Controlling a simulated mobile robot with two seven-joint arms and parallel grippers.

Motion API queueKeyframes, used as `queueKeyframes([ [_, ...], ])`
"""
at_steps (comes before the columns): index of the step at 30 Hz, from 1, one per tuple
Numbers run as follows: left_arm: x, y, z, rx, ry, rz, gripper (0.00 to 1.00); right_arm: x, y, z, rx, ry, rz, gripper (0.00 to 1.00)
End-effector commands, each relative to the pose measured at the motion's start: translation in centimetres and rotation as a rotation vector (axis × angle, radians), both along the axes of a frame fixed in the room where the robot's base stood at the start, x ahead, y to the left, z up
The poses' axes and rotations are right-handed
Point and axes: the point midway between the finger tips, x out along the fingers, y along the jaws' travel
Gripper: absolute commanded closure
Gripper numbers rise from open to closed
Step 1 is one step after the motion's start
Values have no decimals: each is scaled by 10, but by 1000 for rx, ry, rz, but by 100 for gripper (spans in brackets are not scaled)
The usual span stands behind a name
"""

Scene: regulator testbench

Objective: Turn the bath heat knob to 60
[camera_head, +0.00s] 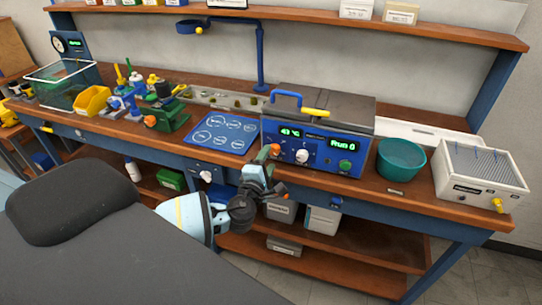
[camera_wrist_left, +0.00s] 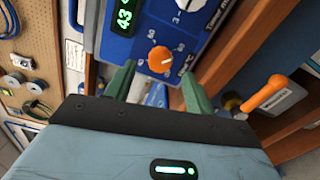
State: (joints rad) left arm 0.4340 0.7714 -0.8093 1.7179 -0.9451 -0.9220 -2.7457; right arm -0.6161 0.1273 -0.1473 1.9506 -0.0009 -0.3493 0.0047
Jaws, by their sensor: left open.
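The bath heat knob is an orange round knob with a pale pointer mark, in the left wrist view (camera_wrist_left: 160,59) on the blue front panel of the bath. A printed number scale surrounds it; the exact setting is too small to read. In the head view, the blue-fronted bath (camera_head: 318,150) has a green display (camera_head: 291,132) that reads about 43 °C. My left gripper (camera_head: 267,168) is just in front of the panel's left end. In the wrist view its two green fingers (camera_wrist_left: 157,88) are open and apart, with the knob beyond the gap. My right gripper is not in view.
A white knob (camera_head: 302,156) and a green button (camera_head: 345,165) share the panel. An orange handle (camera_wrist_left: 264,92) is close right of my fingers in the wrist view. A blue mat (camera_head: 219,132) lies left of the bath; a teal bowl (camera_head: 401,159) stands right.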

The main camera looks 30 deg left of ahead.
Motion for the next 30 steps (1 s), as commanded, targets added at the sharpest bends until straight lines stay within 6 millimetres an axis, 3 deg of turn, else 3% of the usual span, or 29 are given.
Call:
queueKeyframes([
  [3, -19, -4, -1, -1, 3, -2, 46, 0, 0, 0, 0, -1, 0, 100],
  [10, -41, -10, 0, 0, 0, -1, 46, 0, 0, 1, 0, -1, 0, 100],
  [30, -45, -13, -4, -37, 6, -3, 46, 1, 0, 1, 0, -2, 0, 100],
])
